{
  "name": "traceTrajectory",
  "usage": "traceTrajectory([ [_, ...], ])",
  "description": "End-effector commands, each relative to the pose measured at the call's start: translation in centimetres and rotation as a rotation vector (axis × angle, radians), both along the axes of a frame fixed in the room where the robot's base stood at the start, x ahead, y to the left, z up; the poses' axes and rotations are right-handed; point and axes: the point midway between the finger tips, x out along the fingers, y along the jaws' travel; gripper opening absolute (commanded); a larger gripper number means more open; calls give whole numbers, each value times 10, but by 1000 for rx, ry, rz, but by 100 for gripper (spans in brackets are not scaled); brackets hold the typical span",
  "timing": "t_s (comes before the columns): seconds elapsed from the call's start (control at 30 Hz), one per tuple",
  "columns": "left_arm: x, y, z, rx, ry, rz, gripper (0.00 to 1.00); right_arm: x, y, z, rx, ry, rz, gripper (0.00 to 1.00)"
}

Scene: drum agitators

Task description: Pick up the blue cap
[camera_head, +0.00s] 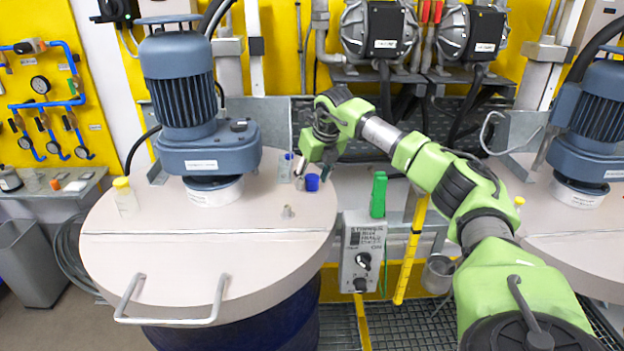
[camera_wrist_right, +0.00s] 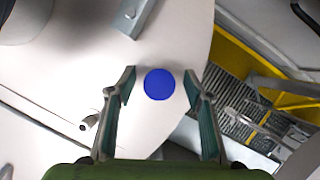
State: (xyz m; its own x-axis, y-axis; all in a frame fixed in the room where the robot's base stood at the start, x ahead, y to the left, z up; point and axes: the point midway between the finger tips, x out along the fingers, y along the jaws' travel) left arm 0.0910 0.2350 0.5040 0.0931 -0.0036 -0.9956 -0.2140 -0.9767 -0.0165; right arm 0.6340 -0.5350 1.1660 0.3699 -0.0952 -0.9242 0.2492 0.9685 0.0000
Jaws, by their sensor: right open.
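The blue cap (camera_head: 312,182) sits on the pale round drum lid (camera_head: 250,262), near its right edge. In the right wrist view the cap (camera_wrist_right: 159,84) is a round blue disc, between and slightly beyond the two fingertips. My right gripper (camera_head: 318,166) is just above the cap in the head view. The right wrist view shows its fingers (camera_wrist_right: 160,85) spread apart with nothing held. I cannot tell the exact height gap between fingers and cap. My left gripper is not in view.
A blue-grey motor (camera_head: 184,90) stands on the lid left of the cap. A yellow-capped bottle (camera_head: 125,197) is at the lid's left. A metal stub (camera_head: 287,212) and a handle (camera_head: 172,320) are nearer.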

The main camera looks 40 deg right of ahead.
Motion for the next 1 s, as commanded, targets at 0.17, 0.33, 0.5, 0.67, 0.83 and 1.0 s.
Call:
traceTrajectory([
  [0.17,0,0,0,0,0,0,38,0,0,0,0,0,0,21],
  [0.33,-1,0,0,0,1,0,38,0,0,0,1,0,0,16],
  [0.5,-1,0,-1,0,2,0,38,0,0,1,1,-1,0,16],
  [0.67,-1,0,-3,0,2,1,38,1,0,6,0,-4,0,16],
  [0.83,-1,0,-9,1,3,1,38,2,0,25,0,-7,0,16],
  [1.0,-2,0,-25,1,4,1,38,-18,5,51,-3,-7,3,16],
])
